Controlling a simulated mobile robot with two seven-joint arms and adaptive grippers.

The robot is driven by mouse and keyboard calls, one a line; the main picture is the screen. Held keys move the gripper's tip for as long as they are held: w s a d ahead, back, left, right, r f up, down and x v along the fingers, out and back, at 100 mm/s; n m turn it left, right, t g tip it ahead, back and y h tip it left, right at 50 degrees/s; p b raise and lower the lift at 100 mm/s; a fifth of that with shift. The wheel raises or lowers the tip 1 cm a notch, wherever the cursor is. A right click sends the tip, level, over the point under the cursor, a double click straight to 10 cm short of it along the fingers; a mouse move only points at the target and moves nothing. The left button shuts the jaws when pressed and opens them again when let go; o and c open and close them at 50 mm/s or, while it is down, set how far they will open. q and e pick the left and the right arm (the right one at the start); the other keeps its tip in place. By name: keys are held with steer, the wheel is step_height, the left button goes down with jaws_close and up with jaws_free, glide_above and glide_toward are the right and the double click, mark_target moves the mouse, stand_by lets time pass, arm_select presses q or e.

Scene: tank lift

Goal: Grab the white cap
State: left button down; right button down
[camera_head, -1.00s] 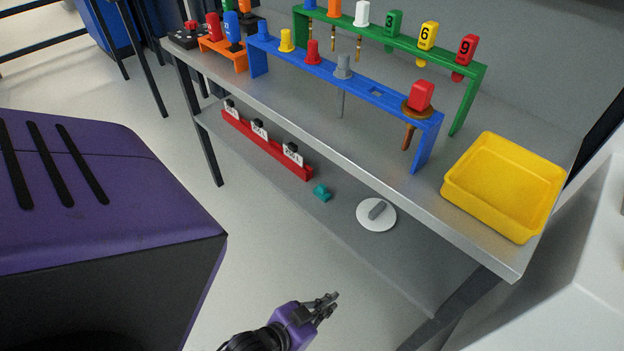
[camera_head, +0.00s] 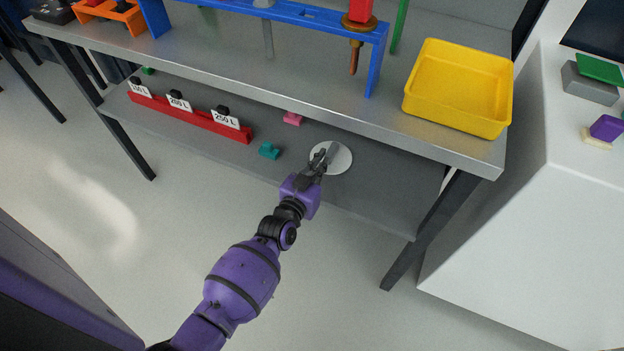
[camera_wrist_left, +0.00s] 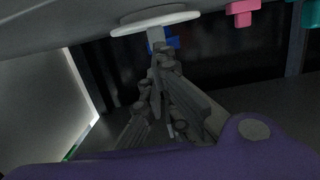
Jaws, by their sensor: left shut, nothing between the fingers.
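The white cap is a flat white disc (camera_head: 338,158) lying on the lower shelf of the metal bench in the head view. My left gripper (camera_head: 318,160) is right at its left side and overlaps part of it in the picture. In the left wrist view the disc (camera_wrist_left: 150,22) lies just beyond the shut fingertips (camera_wrist_left: 163,52), with a grey grip part at its middle, close to them. I cannot tell whether the fingers touch it. The left gripper is shut with nothing held. My right gripper is in neither view.
The upper shelf (camera_head: 240,68) overhangs the lower shelf (camera_head: 385,190). A teal piece (camera_head: 269,151) and a pink piece (camera_head: 292,118) lie near the disc. A red rack (camera_head: 190,118) with labelled tags stands left. A yellow tray (camera_head: 460,88) sits above right.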

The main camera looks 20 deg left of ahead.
arm_select(q)
steer(key=shift+w+f, duration=0.15)
steer(key=shift+w, duration=1.1)
steer(key=shift+s+f+b, duration=0.15)
steer(key=shift+f+b, duration=0.25)
steer(key=shift+f, duration=0.3)
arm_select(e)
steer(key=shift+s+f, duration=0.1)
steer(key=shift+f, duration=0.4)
